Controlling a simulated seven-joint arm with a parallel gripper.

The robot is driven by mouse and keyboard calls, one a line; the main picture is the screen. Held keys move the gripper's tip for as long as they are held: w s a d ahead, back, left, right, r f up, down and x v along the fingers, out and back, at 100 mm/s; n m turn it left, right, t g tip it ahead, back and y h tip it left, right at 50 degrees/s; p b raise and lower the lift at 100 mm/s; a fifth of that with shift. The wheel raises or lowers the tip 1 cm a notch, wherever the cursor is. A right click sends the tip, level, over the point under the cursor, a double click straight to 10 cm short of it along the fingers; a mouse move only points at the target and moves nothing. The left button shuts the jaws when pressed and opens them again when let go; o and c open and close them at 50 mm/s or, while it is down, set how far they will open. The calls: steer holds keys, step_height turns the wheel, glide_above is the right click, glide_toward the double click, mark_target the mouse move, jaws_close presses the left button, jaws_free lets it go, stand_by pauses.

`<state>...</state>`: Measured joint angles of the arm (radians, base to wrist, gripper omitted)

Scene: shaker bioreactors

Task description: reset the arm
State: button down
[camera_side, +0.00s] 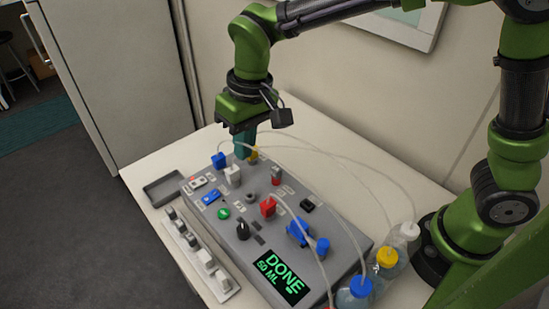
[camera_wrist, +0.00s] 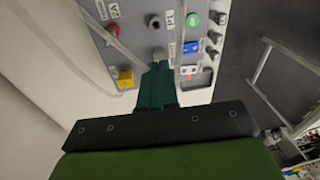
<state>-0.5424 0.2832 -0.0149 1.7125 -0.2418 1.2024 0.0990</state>
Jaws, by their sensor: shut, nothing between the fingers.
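My gripper (camera_side: 245,141) points down over the far end of the grey control panel (camera_side: 255,230) in the side view. Its teal fingers are together and hold nothing. In the wrist view the shut fingers (camera_wrist: 158,70) lie over the panel (camera_wrist: 145,15), beside a yellow connector (camera_wrist: 125,79) and a grey knob (camera_wrist: 158,54). I cannot tell whether the fingertips touch anything. The panel's screen (camera_side: 281,277) reads "DONE 50 ML" in green.
Bottles with blue (camera_side: 361,287), yellow (camera_side: 387,258) and white (camera_side: 409,231) caps stand at the right. Clear tubes arc from them over the panel. An empty grey tray (camera_side: 163,188) and a strip of white-and-grey parts (camera_side: 200,256) lie at the left. A wall stands behind.

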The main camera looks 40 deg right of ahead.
steer(key=s+d+r+m+t, duration=0.2)
steer(key=s+d, duration=0.4)
steer(key=d, duration=0.4)
steer(key=s+d+r+m+t, duration=0.2)
steer(key=s+d+r+t, duration=0.2)
steer(key=s+d, duration=0.3)
steer(key=d+r, duration=0.1)
steer(key=d, duration=0.1)
steer(key=shift+d+m+y, duration=0.3)
steer(key=shift+d, duration=0.05)
